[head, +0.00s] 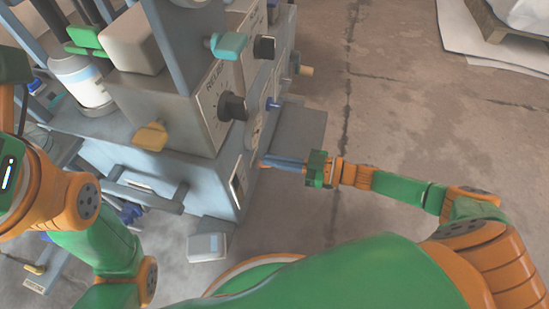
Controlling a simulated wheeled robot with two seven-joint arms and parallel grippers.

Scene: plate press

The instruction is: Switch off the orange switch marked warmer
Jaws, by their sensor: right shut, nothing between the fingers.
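My right gripper (268,163) reaches in from the right, low beside the front of the grey press machine (110,160). Its slim blue-grey fingers are shut and hold nothing. A small orange piece (263,166) shows right at the fingertips, against the machine's front. It may be the orange switch, but it is mostly hidden, and I cannot read a warmer label or tell its position. I cannot tell whether the fingers touch it. My left arm (75,200) is at the left; its gripper does not show.
The machine's face carries a black knob (233,106), a teal handle (228,45), a yellow-orange knob (150,137) and a blue knob (273,104). A grey box (207,246) sits low in front. A pallet (510,25) stands far right. The concrete floor between is clear.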

